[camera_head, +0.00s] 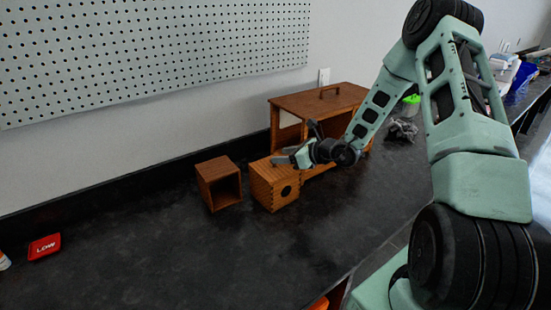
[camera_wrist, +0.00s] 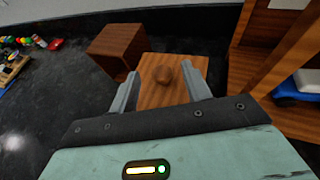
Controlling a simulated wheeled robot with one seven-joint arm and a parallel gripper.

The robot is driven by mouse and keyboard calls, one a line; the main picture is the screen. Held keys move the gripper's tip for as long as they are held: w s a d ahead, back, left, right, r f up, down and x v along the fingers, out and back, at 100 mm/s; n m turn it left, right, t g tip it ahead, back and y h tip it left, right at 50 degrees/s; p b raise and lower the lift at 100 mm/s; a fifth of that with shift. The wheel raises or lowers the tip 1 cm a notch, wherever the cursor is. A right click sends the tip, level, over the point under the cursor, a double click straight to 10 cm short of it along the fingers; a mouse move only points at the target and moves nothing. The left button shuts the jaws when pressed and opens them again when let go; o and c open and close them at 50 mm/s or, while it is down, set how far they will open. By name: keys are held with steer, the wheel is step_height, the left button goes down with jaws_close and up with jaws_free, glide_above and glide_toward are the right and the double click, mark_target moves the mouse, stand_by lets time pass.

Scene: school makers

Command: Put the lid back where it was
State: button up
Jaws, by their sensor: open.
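A square wooden lid (camera_wrist: 158,97) with a round knob (camera_wrist: 163,74) lies in the wrist view, between and just ahead of my fingers. It appears to lie on top of the small finger-jointed wooden box (camera_head: 272,189), which has a round dark hole in its front. My gripper (camera_head: 284,156) is open over this box in the head view and hides part of its top. In the wrist view my gripper (camera_wrist: 160,72) has one finger on each side of the knob. I cannot tell whether the fingers touch it.
An open-fronted wooden cube (camera_head: 219,184) stands left of the box; it also shows in the wrist view (camera_wrist: 117,46). A larger wooden cabinet (camera_head: 318,103) with a top handle stands close behind and right. A red case (camera_head: 44,247) lies far left. The black counter in front is clear.

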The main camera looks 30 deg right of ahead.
steer(key=v, duration=0.8)
steer(key=s+a+r+n+g+y, duration=0.2)
steer(key=s+a+n+g, duration=0.3)
steer(key=a, duration=0.4)
steer(key=s+a+r+n+g+y, duration=0.1)
steer(key=s+a+n+g, duration=0.1)
steer(key=a+n, duration=0.55)
steer(key=s+a+r+n+g+y, duration=0.2)
steer(key=s+a+n+g, duration=0.25)
steer(key=a, duration=0.65)
steer(key=s+a+r+n+h, duration=0.1)
steer(key=s+a+n+h, duration=0.2)
steer(key=s+n+h, duration=0.2)
steer(key=s+a+r+n+h, duration=0.1)
steer(key=s+a+n+h, duration=0.2)
steer(key=s+n, duration=0.9)
steer(key=n+h+b, duration=0.1)
steer(key=n, duration=0.4)
steer(key=shift+s+r+g+h, duration=0.25)
steer(key=shift+s+g+h, duration=0.1)
steer(key=shift+h, duration=0.05)
